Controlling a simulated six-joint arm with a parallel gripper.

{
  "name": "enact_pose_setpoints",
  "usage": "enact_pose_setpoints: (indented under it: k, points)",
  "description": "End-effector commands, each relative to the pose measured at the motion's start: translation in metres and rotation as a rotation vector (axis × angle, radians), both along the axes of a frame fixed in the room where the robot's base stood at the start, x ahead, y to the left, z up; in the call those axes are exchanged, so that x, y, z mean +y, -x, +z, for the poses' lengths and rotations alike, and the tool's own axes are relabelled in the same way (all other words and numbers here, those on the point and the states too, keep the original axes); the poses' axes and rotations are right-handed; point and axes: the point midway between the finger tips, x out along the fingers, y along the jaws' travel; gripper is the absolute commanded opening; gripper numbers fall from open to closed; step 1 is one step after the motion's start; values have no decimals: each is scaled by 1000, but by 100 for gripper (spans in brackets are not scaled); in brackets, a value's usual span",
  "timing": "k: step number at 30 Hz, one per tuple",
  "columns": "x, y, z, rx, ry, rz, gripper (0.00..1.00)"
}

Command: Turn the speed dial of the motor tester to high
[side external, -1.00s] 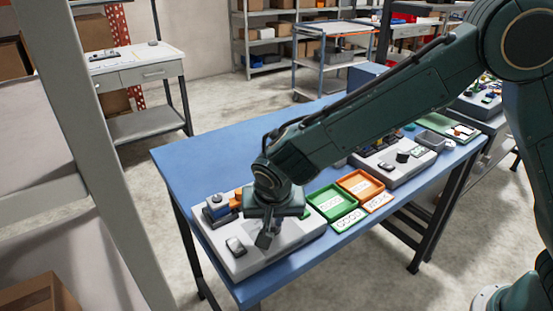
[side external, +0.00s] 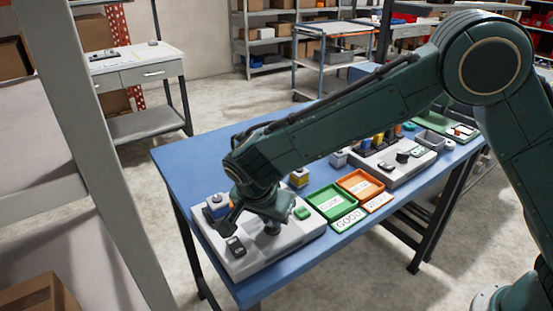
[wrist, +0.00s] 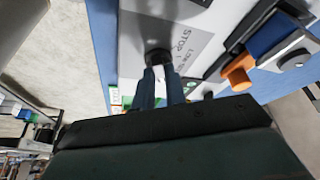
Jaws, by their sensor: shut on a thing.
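The motor tester (side external: 285,246) is a light grey box at the near left end of the blue table. In the wrist view its grey label plate (wrist: 190,32) reads STOP and LOW; further lettering is hidden. The dark round speed dial (wrist: 158,56) stands on that plate, between my fingertips. My gripper (wrist: 160,74) is shut on the dial from above. In the side view my gripper (side external: 271,229) hides the dial, and I cannot read its setting. A blue-and-grey motor (side external: 217,206) sits on the tester's back left, with an orange part (wrist: 238,72) beside it in the wrist view.
A black switch (side external: 235,246) and a green button (side external: 302,213) sit on the tester close to my gripper. Green (side external: 325,205) and orange (side external: 360,185) trays lie to the right. A second grey tester (side external: 400,165) stands beyond. The table's back left is clear.

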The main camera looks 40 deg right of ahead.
Motion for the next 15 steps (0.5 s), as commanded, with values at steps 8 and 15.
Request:
enact_pose_setpoints:
  k: [8,15]
  points:
    - [0,0,0,-1,0,-2,22]
    - [0,0,0,0,0,-1,35]
